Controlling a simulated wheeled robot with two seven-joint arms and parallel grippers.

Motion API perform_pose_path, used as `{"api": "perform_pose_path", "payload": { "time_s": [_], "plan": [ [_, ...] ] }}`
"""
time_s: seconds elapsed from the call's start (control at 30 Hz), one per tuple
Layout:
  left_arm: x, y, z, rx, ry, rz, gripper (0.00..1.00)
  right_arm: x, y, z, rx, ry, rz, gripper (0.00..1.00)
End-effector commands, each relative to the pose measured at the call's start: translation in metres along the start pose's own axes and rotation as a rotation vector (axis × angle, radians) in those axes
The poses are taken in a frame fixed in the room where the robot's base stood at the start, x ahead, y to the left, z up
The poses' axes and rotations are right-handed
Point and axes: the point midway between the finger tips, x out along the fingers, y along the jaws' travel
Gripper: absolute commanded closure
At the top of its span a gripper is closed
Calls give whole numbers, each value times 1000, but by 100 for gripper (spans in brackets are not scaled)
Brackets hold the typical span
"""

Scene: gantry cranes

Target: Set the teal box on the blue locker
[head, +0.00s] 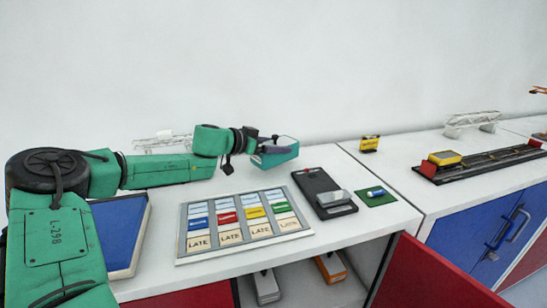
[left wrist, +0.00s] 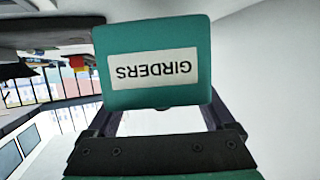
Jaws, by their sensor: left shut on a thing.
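The teal box (head: 281,157) is held by my left gripper (head: 270,146), above the back of the white-topped cabinet. In the left wrist view the teal box (left wrist: 200,92) sits between the two dark fingers (left wrist: 160,118), with its upside-down GIRDERS label facing the camera. The blue locker (head: 462,229) stands at the right, with blue doors and a white top. The teal box is to the left of it, not over it. My right gripper is out of view.
On the blue locker are a small yellow block (head: 369,144), a black track (head: 480,162) with a yellow box, and a white gantry model (head: 472,122). Its front left top is clear. A label board (head: 240,222) and black clipboard (head: 324,194) lie nearer. A red door (head: 430,275) hangs open.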

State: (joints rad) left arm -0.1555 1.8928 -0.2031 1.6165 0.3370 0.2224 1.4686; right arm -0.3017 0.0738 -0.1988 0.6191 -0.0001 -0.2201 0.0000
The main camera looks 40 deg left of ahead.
Motion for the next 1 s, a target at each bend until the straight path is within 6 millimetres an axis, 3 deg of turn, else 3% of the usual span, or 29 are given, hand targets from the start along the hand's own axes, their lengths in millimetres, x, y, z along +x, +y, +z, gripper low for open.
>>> {"api": "perform_pose_path", "payload": {
  "time_s": [0.17,0.37,0.4,0.43,0.77,1.0],
  "plan": [
    [11,0,30,-5,1,1,100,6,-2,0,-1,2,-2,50],
    [12,0,33,0,1,-1,100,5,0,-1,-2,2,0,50],
    [12,0,35,-1,-2,-1,9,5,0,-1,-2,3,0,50],
    [12,0,35,-1,-3,-1,0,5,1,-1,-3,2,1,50],
    [10,-1,31,-3,-1,-2,0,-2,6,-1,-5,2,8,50],
    [-2,-9,24,-7,2,-8,0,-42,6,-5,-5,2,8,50]
  ]
}}
